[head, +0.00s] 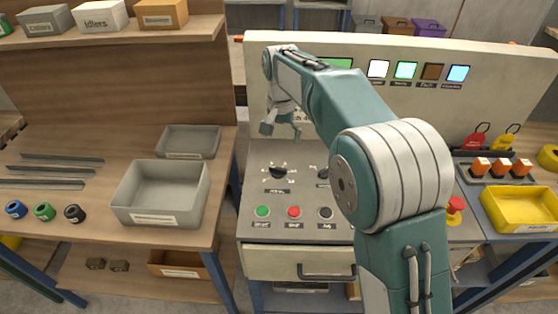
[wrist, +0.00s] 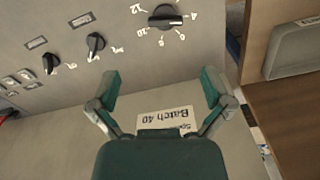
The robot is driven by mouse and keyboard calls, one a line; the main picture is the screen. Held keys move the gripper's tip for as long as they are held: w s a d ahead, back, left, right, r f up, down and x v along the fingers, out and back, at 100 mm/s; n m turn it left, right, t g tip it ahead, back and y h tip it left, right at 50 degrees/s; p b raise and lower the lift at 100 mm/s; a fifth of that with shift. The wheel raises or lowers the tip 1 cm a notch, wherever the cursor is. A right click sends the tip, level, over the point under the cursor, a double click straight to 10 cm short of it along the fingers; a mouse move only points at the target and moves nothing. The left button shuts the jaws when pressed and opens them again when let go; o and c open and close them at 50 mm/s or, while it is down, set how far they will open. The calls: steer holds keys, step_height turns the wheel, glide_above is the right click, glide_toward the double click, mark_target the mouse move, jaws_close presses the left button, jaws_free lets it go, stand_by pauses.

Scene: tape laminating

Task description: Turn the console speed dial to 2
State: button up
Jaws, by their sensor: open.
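The console (head: 350,210) has a black dial with numbers around it (head: 278,172), at the left of its sloped top. This dial also shows at the top of the wrist view (wrist: 165,17), where 12, 10, 8, 6 and 4 can be made out. Its knob lies roughly sideways there; I cannot tell its exact setting. My gripper (head: 282,130) is open and empty, above and behind the dial, apart from it.
Two smaller knobs (wrist: 96,45) (wrist: 51,63) sit beside the dial. Green, red and black buttons (head: 293,212) lie in front of it. A red emergency button (head: 455,205) is at the right. A shelf with grey bins (head: 160,192) stands left. My arm hides the console's middle.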

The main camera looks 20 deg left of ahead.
mark_target(278, 168)
steer(key=f, duration=0.7)
steer(key=a+f, duration=0.1)
steer(key=f, duration=0.3)
steer(key=shift+w+f, duration=0.2)
steer(key=shift+f, duration=0.1)
steer(key=c, duration=1)
